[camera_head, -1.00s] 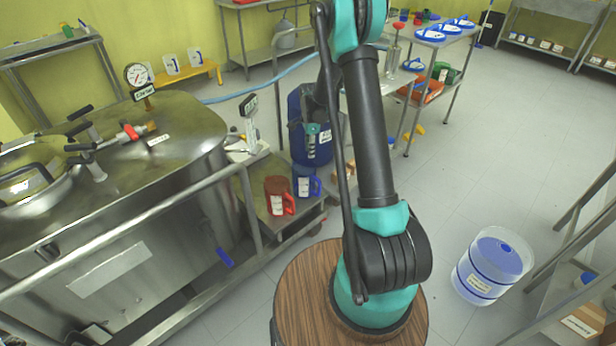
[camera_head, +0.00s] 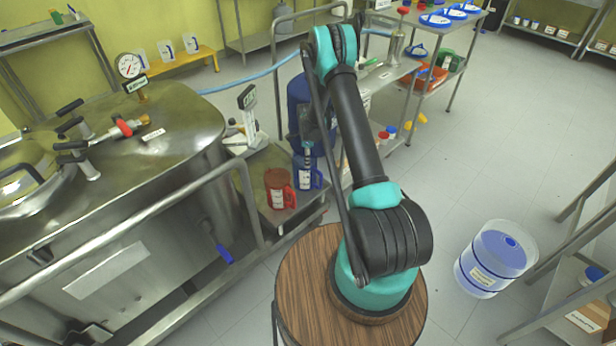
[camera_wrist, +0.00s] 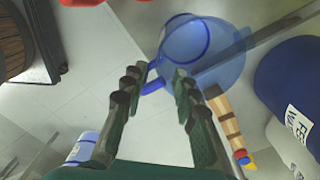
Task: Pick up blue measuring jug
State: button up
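The blue measuring jug (camera_head: 305,178) stands on the low metal shelf beside the reactor, to the right of a red jug. In the wrist view the translucent blue jug (camera_wrist: 215,70) is seen from above, just beyond my fingertips. Its handle points toward the gap between the fingers. My gripper (camera_wrist: 161,73) is open, with one finger on each side of the handle's end; I cannot tell whether they touch it. In the head view my gripper (camera_head: 308,148) is small and hangs just over the jug.
The red jug (camera_head: 278,188) stands close on the left. A large blue drum (camera_head: 297,98) is behind; it also shows at the right of the wrist view (camera_wrist: 292,75). A metal rail (camera_head: 130,228) runs in front of the reactor (camera_head: 180,110). A clear blue-banded container (camera_head: 495,260) stands on the floor.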

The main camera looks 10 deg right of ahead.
aim_at(306, 170)
jog(key=shift+s+a+f, duration=0.1)
jog(key=shift+a+f, duration=0.05)
jog(key=shift+f, duration=1.75)
jog(key=shift+a+f, duration=0.15)
jog(key=shift+f, duration=1.75)
jog(key=shift+c, duration=0.3)
grip_shut()
